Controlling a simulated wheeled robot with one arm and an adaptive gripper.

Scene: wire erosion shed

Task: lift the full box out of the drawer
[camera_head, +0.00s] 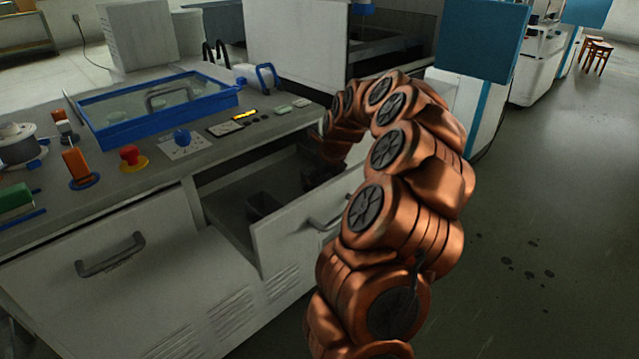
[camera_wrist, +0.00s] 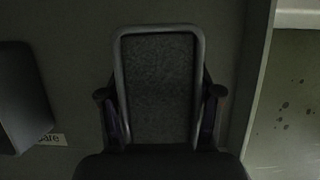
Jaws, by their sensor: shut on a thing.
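The drawer (camera_head: 290,222) stands open in the head view, under the worktop. In the wrist view, a box with a pale rim (camera_wrist: 200,55) is filled almost to the rim with dark grey grainy stuff. My gripper (camera_wrist: 160,94) has one finger on each side of this box and is shut on it. The box also shows as a dark shape in the drawer (camera_head: 317,174) in the head view, beneath my arm's end. Whether it touches the drawer floor cannot be told. The fingers are hard to make out in the head view.
A second dark box (camera_head: 262,206) stands in the drawer to the left; it also shows at the wrist view's left edge (camera_wrist: 20,100), near a partly hidden label (camera_wrist: 52,140). The worktop (camera_head: 215,150) overhangs the drawer's back. Open floor (camera_head: 530,190) lies right.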

